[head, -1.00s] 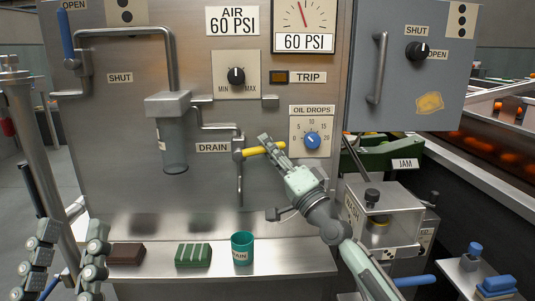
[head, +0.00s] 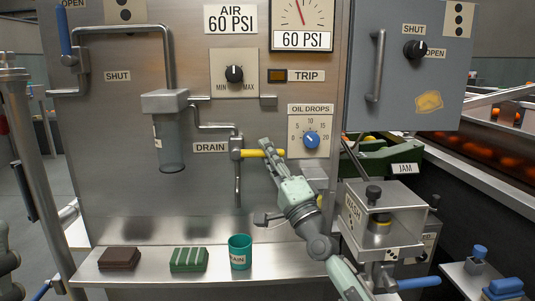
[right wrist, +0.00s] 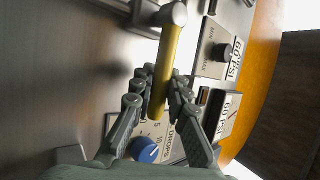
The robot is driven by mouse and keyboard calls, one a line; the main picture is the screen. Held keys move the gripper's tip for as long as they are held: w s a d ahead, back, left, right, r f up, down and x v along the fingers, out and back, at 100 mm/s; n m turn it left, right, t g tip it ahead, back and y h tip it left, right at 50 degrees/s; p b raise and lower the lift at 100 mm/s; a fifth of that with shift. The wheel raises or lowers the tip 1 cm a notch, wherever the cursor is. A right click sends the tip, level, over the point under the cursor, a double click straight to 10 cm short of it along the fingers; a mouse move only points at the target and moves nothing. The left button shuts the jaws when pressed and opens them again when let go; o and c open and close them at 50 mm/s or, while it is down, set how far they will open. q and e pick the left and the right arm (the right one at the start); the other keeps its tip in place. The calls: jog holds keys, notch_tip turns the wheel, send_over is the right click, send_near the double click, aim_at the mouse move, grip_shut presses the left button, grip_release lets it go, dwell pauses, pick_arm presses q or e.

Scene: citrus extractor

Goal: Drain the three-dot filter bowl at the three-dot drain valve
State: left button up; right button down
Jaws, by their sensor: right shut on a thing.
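The clear filter bowl (head: 171,145) hangs under a grey head on the steel panel, below a three-dot plate (head: 124,12). Its contents are hard to make out. A pipe runs right from it to the drain valve (head: 236,148), beside the DRAIN label (head: 210,147). The valve's yellow handle (head: 254,153) points right, about level. My right gripper (head: 271,150) is shut on the handle's outer end; the right wrist view shows the fingers on both sides of the yellow handle (right wrist: 168,58). Part of my left gripper (head: 6,262) shows at the left edge; its jaw opening is hidden.
A green DRAIN cup (head: 240,252) stands on the shelf (head: 210,283) under the spout (head: 238,190). A green striped block (head: 189,259) and a brown block (head: 119,258) lie left of it. The blue oil-drops knob (head: 311,139) is close right of my right gripper.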

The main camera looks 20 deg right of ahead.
jog(key=c, duration=1.5)
grip_release()
jog(key=shift+o, duration=0.2)
jog(key=v, duration=1.2)
